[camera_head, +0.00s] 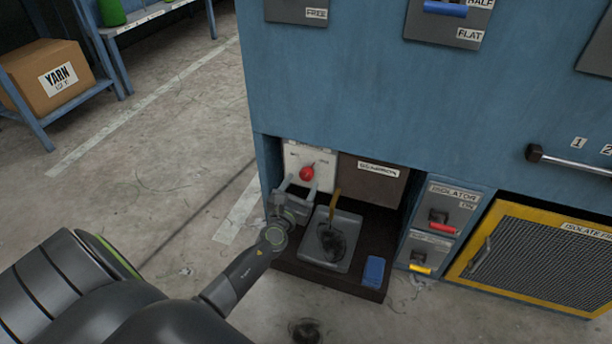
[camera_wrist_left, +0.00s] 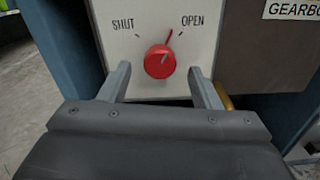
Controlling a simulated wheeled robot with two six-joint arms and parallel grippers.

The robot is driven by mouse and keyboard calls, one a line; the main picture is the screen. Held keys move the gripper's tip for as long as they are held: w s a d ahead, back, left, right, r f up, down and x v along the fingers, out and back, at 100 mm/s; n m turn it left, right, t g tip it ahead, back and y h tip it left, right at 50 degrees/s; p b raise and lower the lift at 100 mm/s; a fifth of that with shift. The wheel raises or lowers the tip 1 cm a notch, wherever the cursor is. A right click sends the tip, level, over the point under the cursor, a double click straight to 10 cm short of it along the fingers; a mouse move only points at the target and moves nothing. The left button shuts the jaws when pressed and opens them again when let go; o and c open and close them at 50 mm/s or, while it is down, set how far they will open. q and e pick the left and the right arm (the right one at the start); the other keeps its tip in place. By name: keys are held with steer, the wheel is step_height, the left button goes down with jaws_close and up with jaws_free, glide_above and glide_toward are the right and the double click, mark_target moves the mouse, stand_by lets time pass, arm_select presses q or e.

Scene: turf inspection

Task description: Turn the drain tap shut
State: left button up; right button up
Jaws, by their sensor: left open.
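The drain tap is a red round knob (camera_head: 306,173) on a white plate (camera_head: 322,158) in the low bay of the blue machine. In the left wrist view the knob (camera_wrist_left: 160,61) has a red pointer turned up toward the OPEN mark, with SHUT marked at the left. My left gripper (camera_head: 308,187) is in front of the plate. Its two fingers are spread, one on each side of the knob and a little below it in the wrist view (camera_wrist_left: 160,88), and I see no contact. My right gripper is not in view.
A grey tray (camera_head: 345,222) with a dark stain and a wooden-handled tool (camera_head: 334,205) lies beside my gripper. A blue block (camera_head: 374,270) is at the bay's front edge. A brown gearbox panel (camera_head: 372,184) adjoins the plate. Open floor lies left of the machine.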

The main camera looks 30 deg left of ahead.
mark_target(305, 177)
arm_select(q)
steer(key=shift+b+x, duration=0.35)
steer(key=shift+x, duration=1.95)
steer(key=c, duration=1)
